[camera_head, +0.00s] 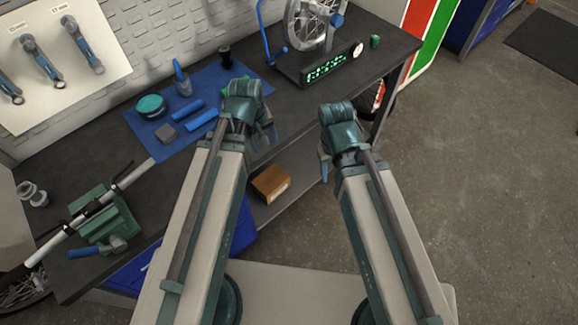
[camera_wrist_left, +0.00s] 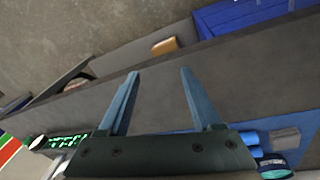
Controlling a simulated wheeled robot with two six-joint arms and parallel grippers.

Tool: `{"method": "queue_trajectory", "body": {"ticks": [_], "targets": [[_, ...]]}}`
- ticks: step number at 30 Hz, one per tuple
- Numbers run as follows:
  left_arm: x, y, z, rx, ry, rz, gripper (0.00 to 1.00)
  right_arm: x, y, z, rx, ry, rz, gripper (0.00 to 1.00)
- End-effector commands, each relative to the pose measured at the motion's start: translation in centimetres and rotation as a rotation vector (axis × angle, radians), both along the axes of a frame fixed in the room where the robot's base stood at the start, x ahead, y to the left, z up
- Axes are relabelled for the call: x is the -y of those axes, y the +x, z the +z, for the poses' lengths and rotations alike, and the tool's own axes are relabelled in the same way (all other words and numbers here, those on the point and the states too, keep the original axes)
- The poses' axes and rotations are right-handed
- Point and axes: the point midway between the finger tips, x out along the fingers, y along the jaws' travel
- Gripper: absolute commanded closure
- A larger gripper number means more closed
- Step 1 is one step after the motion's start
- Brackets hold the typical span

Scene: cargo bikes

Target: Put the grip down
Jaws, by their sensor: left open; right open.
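Two blue cylindrical grips, the upper one (camera_head: 187,109) and the lower one (camera_head: 202,120), lie side by side on the blue mat (camera_head: 145,141) on the workbench. They also show partly at the lower right of the left wrist view, beside my left gripper's body. My left gripper (camera_head: 263,137) is at the bench's front edge, right of the grips. In the left wrist view its two blue fingers (camera_wrist_left: 160,74) are spread with nothing between them. My right gripper (camera_head: 323,166) is open, in front of the bench and clear of it; no object shows in it.
A teal tin (camera_head: 150,106), a grey block (camera_head: 167,133) and a blue bottle (camera_head: 182,80) stand on the mat. A green vise (camera_head: 105,222) clamps a bar at the left. A lit display (camera_head: 327,67) and wheel stand are at the back right. A cardboard box (camera_head: 270,184) sits on the lower shelf.

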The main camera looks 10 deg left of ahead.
Motion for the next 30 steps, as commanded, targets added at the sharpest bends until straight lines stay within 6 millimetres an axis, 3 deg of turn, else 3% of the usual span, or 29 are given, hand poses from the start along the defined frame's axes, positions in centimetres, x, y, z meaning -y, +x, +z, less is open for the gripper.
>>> {"method": "queue_trajectory", "body": {"ticks": [1, 3, 10, 15, 30], "targets": [[2.3, -1.7, -0.2, -0.029, 0.046, -0.163, 0.34, 0.0, 0.0, 0.0, 0.000, 0.000, 0.000, 0.50], [4.4, -3.5, -0.3, -0.067, 0.102, -0.362, 0.34, 0.0, 0.0, 0.0, 0.000, 0.000, 0.000, 0.50], [8.0, -7.5, -0.3, -0.156, 0.215, -0.785, 0.34, 0.0, 0.0, 0.0, 0.000, 0.000, 0.000, 0.50], [8.6, -8.3, -0.2, -0.177, 0.238, -0.877, 0.34, 0.0, 0.0, 0.0, 0.000, 0.000, 0.000, 0.50], [8.6, -8.2, -0.2, -0.177, 0.237, -0.876, 0.34, 0.0, 0.0, 0.0, 0.000, 0.000, 0.000, 0.50]]}}
